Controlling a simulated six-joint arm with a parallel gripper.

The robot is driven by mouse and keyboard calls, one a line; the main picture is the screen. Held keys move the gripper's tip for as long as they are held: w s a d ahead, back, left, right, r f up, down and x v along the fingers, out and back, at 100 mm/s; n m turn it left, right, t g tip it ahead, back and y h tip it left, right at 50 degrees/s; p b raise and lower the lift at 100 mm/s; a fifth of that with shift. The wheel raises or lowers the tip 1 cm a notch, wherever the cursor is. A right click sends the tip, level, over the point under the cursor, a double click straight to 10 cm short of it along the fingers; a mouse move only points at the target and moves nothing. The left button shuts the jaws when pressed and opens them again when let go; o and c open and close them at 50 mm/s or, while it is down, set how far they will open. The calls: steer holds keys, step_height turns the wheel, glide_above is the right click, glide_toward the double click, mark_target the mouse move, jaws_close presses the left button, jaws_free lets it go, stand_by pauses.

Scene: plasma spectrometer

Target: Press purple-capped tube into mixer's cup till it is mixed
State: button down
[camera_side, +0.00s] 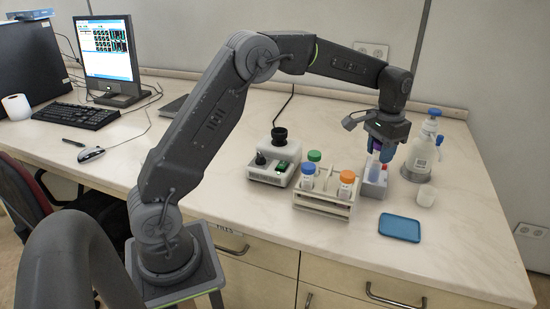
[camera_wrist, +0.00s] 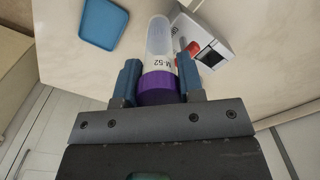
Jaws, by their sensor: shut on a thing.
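The purple-capped tube (camera_wrist: 159,62) has a clear body with a label reading M-52, and its purple cap (camera_wrist: 158,84) sits between my fingers. My gripper (camera_wrist: 157,85) is shut on the cap. In the side view my gripper (camera_side: 381,150) points down over the small grey box at the right of the rack, and the tube is mostly hidden there. A white device (camera_side: 274,169) with a black round cup-like part (camera_side: 279,134) on top, seemingly the mixer, stands left of the rack, well away from my gripper.
A rack (camera_side: 322,203) holds tubes with blue, green and orange caps. The grey box (camera_side: 373,188) has a red part by it, also in the wrist view (camera_wrist: 208,42). The front right counter is clear.

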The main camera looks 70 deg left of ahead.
steer(key=shift+a, duration=0.1)
stand_by(0.3)
steer(key=shift+s+a+r+n, duration=1.2)
steer(key=shift+s+a, duration=1.25)
steer(key=shift+a, duration=1.95)
steer(key=shift+s+a+r+n, duration=0.8)
steer(key=shift+s+a+r, duration=1.15)
steer(key=shift+a, duration=2.5)
steer(key=shift+s+a+r+n, duration=0.95)
steer(key=shift+s+a, duration=1.95)
steer(key=shift+a, duration=1.5)
step_height(320, 180, up, 4)
steer(key=shift+f, duration=4.2)
steer(key=shift+f, duration=0.45)
